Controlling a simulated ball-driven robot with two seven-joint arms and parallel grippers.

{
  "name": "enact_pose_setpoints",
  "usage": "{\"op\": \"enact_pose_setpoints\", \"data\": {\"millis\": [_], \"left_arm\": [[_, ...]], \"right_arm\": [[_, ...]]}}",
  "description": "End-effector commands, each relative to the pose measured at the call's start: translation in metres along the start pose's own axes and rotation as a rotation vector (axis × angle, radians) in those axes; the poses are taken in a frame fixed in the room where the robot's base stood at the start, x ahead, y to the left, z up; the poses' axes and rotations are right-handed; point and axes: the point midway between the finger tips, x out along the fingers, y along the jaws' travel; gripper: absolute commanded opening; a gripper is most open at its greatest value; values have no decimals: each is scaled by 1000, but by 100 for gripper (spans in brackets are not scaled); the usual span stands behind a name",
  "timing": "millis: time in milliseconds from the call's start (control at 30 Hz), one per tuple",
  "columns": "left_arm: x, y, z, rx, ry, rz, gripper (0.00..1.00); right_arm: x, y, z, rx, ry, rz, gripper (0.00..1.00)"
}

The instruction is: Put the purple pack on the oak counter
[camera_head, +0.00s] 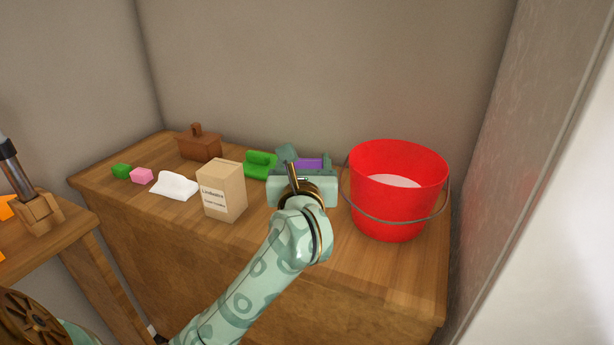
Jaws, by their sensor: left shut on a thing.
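The purple pack (314,163) is between the fingers of my left gripper (308,166), which is shut on it. Only a small purple patch shows; the gripper and wrist hide the rest. The pack is over the back part of the wooden counter (375,264), between a green object and the red bucket. I cannot tell whether the pack touches the counter top. My right gripper is not in view.
The red bucket (397,210) with a wire handle stands close right. Walls close the back and right.

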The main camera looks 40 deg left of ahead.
Motion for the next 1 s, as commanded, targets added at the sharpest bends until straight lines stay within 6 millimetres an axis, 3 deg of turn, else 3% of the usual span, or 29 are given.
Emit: {"op": "enact_pose_setpoints", "data": {"millis": [33, 67, 433, 467, 500, 533, 867, 1000], "left_arm": [[1, 0, -16, 6, 4, 1, 24], [1, 0, -17, 5, 2, 1, 24], [0, 0, -17, 1, -1, 1, 24], [0, 0, -16, 1, 0, 1, 72], [0, 0, -16, 1, 0, 1, 83], [0, 0, -16, 1, -1, 1, 85], [-1, 0, -10, 0, -2, 1, 85], [-24, 0, -10, -2, 2, -2, 85]], "right_arm": [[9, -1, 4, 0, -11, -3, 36], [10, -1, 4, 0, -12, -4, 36], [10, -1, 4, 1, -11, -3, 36], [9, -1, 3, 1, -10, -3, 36], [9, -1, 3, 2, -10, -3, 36], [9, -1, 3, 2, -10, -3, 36], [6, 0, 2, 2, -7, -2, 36], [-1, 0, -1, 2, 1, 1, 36]]}}
